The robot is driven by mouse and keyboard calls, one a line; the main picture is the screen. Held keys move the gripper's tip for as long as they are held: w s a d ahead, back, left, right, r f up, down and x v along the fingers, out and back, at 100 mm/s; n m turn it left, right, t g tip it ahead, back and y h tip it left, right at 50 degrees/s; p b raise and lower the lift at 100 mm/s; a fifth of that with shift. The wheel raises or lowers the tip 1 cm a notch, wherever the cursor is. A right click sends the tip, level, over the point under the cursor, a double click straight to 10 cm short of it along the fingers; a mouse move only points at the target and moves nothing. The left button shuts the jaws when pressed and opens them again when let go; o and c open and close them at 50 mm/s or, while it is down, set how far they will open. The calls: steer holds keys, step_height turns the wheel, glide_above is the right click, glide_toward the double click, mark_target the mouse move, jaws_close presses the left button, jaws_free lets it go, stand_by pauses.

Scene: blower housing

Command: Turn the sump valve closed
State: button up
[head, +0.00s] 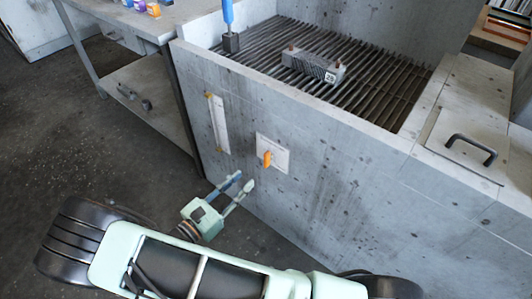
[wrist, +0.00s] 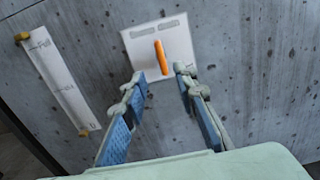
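The sump valve shows as an orange handle (head: 267,158) on a pale square plate (head: 272,155) on the front wall of the concrete housing. In the wrist view the orange handle (wrist: 162,58) stands nearly upright on the plate (wrist: 160,45), whose printed text is too small to read. My gripper (head: 240,180) is open and empty, to the lower left of the handle in the head view. In the wrist view its two fingers (wrist: 162,82) are apart, with the handle's lower end seen between and beyond the tips. I cannot tell any contact.
Above are a grate (head: 375,85) with a metal block (head: 313,66) and a blue-handled tool (head: 229,25). A workbench (head: 150,20) stands at left.

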mark_target(264, 161)
steer(key=b+x, duration=0.1)
steer(key=x, duration=0.9)
steer(key=shift+w+d, duration=0.15)
steer(key=shift+d, duration=0.1)
steer(key=shift+c, duration=0.3)
jaws_close()
